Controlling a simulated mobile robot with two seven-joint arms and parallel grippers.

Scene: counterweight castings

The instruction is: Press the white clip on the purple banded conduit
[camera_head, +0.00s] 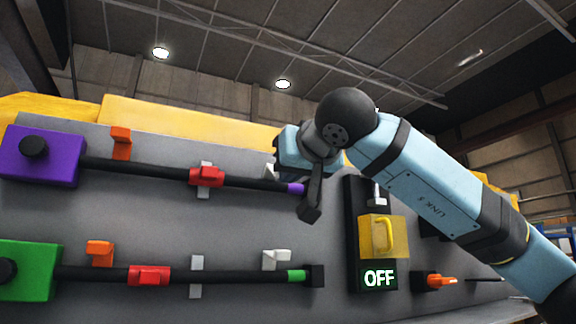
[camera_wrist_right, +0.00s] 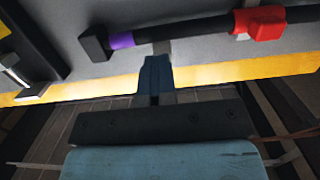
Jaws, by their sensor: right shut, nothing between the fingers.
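The purple banded conduit is a black rod (camera_head: 130,169) running right from a purple box (camera_head: 42,155) on the grey panel, with a purple band (camera_head: 295,188) near its right end. The wrist view shows this band (camera_wrist_right: 121,41) beside the black end block (camera_wrist_right: 95,43). My right gripper (camera_head: 283,163) is shut and empty, right at the conduit just left of the band. Its blue fingers (camera_wrist_right: 155,68) reach toward the conduit. The white clip (camera_head: 270,172) is mostly hidden behind the gripper; I cannot tell whether they touch. My left gripper is not in view.
The conduit also carries an orange clip (camera_head: 121,142) and a red block (camera_head: 206,177). Below runs a green banded conduit (camera_head: 100,273) with its own white clip (camera_head: 276,260).

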